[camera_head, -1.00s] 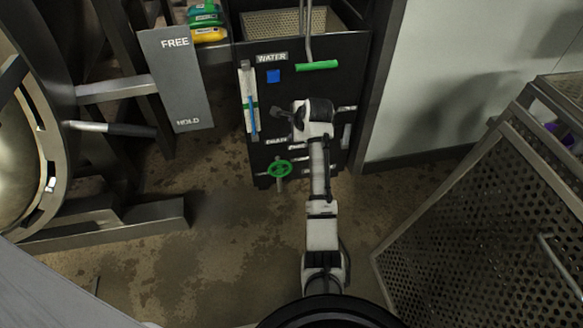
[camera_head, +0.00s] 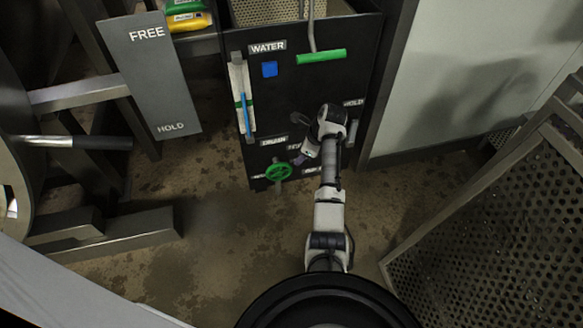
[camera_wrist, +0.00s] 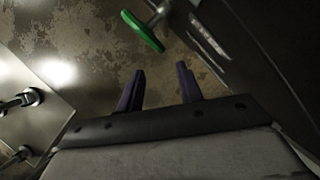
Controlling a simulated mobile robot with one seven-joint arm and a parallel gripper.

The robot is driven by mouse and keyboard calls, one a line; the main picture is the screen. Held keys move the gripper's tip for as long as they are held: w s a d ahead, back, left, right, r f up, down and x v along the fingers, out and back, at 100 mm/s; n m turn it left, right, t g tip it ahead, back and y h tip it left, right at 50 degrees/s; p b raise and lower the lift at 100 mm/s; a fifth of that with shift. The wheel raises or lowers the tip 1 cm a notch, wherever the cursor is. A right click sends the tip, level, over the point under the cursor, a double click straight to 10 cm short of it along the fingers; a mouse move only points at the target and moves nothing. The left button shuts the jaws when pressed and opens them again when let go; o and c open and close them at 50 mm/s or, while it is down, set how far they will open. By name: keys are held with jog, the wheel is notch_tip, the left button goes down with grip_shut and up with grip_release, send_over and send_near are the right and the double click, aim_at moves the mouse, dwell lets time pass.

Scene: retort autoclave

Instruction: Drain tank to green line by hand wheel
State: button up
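The green hand wheel (camera_head: 278,173) sits low on the front of the dark tank panel (camera_head: 300,110), under the DRAIN label (camera_head: 273,143). In the wrist view the wheel (camera_wrist: 143,31) shows edge-on, ahead of my fingers. My gripper (camera_head: 297,160) is just to the right of the wheel in the head view and apart from it. Its two fingers (camera_wrist: 160,85) are spread with nothing between them. The sight gauge (camera_head: 242,100) at the panel's left has a green mark (camera_head: 243,103) and a blue column (camera_head: 247,118) reaching about up to it.
A grey FREE/HOLD plate (camera_head: 150,80) stands left. A perforated metal bin (camera_head: 490,220) stands at the right. The floor (camera_head: 200,225) before the panel is open.

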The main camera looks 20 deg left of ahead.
aim_at(279, 172)
jog(key=b+x, duration=0.2)
jog(key=x, duration=0.7)
jog(key=shift+f+b, duration=0.2)
jog(key=shift+b, duration=0.2)
jog(key=shift+c, duration=0.5)
grip_shut()
jog(key=shift+r, duration=0.15)
